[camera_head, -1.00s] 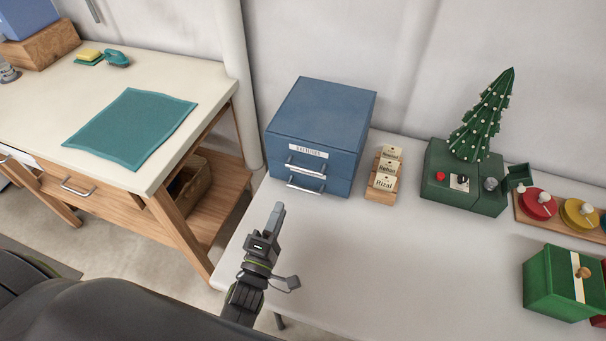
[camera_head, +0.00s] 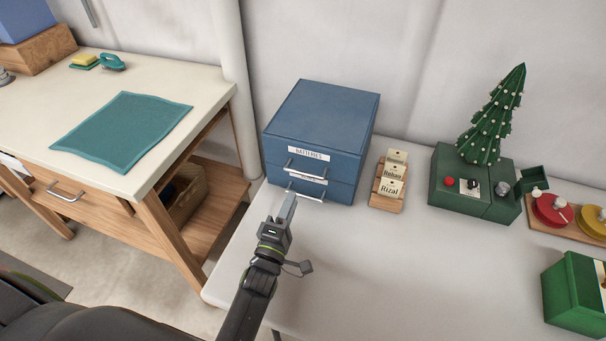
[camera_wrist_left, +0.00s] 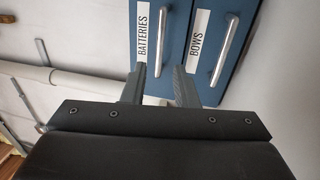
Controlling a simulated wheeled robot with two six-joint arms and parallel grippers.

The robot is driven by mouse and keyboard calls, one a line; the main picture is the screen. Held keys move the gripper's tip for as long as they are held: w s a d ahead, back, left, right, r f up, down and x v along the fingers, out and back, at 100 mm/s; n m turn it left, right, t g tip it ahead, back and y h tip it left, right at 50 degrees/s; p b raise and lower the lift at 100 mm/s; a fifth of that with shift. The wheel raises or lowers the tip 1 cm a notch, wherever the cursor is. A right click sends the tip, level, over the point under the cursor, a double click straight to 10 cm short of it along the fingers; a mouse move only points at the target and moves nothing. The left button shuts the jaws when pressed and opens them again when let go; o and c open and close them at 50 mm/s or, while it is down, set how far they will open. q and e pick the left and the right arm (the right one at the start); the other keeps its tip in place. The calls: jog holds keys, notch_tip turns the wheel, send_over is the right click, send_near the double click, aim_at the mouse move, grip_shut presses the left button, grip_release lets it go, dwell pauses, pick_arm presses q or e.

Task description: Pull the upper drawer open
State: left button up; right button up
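A blue two-drawer cabinet (camera_head: 325,115) stands on the white table against the wall. Its upper drawer is labelled BATTERIES and has a silver bar handle (camera_head: 306,173); in the left wrist view the handle (camera_wrist_left: 161,38) appears turned upright. The lower drawer, labelled BOWS in the wrist view, has its own handle (camera_wrist_left: 224,48). Both drawers look shut. My left gripper (camera_head: 289,203) is in front of the cabinet's lower left front. In the wrist view its fingers (camera_wrist_left: 160,75) are apart, with the end of the BATTERIES handle appearing between their tips; contact is unclear. My right gripper is out of view.
A wooden card holder (camera_head: 388,190) stands right of the cabinet. Further right are a green box with a small tree (camera_head: 492,120), coloured discs (camera_head: 553,210) and another green box (camera_head: 573,295). A wooden workbench (camera_head: 190,110) stands left across a gap. The table front is clear.

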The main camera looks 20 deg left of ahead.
aim_at(303, 172)
pick_arm(q)
jog(key=w, duration=0.3)
jog(key=w+r+b, duration=0.1)
jog(key=w, duration=0.5)
jog(key=shift+w+d+r, duration=0.15)
jog(key=shift+w+r, duration=0.1)
jog(key=shift+r, duration=0.1)
grip_shut()
